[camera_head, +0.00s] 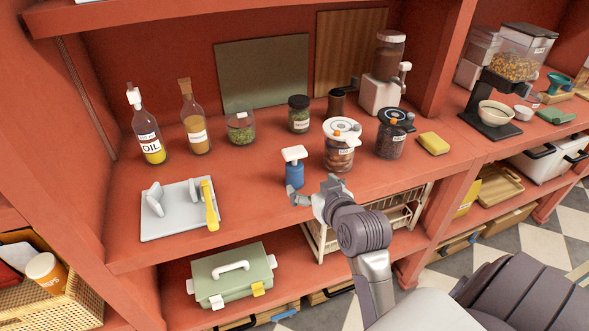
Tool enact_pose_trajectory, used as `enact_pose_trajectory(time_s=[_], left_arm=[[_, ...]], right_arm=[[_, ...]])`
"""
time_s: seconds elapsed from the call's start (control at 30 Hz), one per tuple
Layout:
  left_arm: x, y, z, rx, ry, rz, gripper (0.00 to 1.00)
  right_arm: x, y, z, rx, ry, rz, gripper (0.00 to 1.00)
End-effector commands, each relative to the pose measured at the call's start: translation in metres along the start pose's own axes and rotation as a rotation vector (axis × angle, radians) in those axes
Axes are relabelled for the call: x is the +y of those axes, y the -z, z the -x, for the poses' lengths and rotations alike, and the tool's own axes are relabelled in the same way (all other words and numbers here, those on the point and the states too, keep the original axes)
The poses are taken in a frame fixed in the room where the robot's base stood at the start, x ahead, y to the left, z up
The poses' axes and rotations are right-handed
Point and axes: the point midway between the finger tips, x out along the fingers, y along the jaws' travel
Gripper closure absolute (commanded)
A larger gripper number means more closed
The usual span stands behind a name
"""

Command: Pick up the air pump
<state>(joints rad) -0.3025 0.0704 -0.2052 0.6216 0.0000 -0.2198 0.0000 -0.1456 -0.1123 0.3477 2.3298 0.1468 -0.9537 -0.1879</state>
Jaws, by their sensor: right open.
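The air pump (294,171) looks like the small blue cylinder with a white T-shaped top, standing upright near the front edge of the red shelf (260,205). My right gripper (309,191) is open just in front of the pump's lower part, at its right. One finger shows in front of the pump's base and the other to its right. I cannot tell whether either finger touches it. My left gripper is out of view.
A jar with a white lid (338,150) stands close right of the pump. A grey tray (180,212) with a yellow-handled item lies left. An oil bottle (147,132) and other jars stand behind. A wire rack (398,217) and green toolbox (232,275) are below.

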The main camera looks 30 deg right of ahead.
Motion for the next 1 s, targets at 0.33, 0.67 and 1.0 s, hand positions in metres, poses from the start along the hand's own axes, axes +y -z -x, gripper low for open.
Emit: enact_pose_trajectory(time_s=[0.33, 0.67, 1.0], left_arm=[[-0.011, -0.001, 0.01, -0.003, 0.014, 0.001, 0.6], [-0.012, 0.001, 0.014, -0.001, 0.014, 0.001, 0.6], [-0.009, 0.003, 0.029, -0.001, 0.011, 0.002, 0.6]], right_arm=[[0.01, 0.029, -0.032, 0.055, -0.022, -0.008, 0.06], [0.011, 0.03, -0.073, 0.055, -0.022, -0.006, 0.06], [0.008, 0.036, -0.115, 0.054, -0.022, -0.008, 0.06]])
